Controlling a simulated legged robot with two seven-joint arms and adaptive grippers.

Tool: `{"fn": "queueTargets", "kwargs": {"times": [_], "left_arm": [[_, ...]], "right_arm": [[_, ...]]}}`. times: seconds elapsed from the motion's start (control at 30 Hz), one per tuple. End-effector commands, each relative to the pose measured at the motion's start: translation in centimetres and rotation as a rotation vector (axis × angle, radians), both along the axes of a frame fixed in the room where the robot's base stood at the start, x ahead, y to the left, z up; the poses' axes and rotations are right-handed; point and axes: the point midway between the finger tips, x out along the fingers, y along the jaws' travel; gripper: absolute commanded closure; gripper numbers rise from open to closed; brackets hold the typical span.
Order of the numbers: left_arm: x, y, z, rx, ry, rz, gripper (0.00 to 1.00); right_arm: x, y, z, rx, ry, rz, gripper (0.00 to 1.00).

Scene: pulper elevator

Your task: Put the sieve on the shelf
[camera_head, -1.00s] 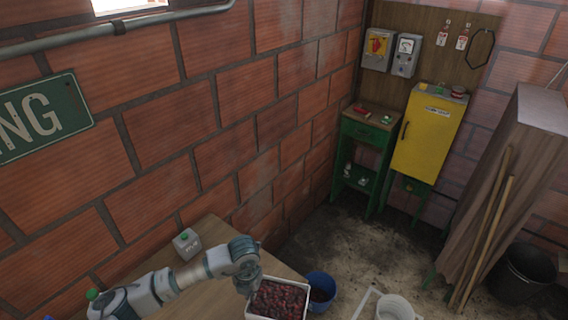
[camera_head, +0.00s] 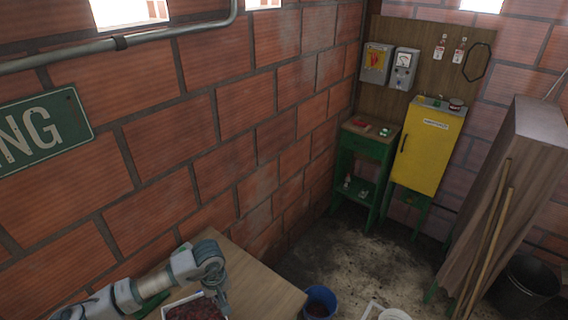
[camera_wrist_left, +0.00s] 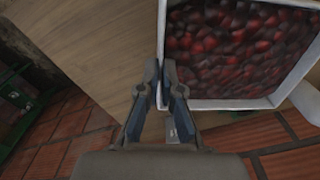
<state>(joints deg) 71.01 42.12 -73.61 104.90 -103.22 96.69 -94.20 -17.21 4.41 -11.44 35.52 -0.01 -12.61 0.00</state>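A white-rimmed rectangular tray full of dark red berries, which I take for the sieve (camera_head: 181,299), is at the bottom of the head view, partly cut off by the frame edge. It also shows large in the left wrist view (camera_wrist_left: 225,104). My left gripper (camera_head: 221,306) is at the tray's right side. In the left wrist view the fingers (camera_wrist_left: 163,98) are closed together at the tray's white side wall and appear to pinch it. A green stand with a lower shelf (camera_head: 357,190) stands at the back wall. My right gripper is not in view.
A wooden table top (camera_head: 258,290) lies beneath and right of the tray, with bare surface there. A blue bucket (camera_head: 320,302) stands past its right edge. A yellow cabinet (camera_head: 428,148) and a leaning wooden structure (camera_head: 510,180) stand farther right. Open floor lies between.

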Motion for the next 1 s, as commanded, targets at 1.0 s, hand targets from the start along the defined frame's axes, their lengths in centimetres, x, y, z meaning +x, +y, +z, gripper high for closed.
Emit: {"fn": "queueTargets", "kwargs": {"times": [1.0], "left_arm": [[-3.4,2.0,-1.3,-0.002,0.008,-0.336,1.0]], "right_arm": [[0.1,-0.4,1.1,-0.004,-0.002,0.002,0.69]]}}
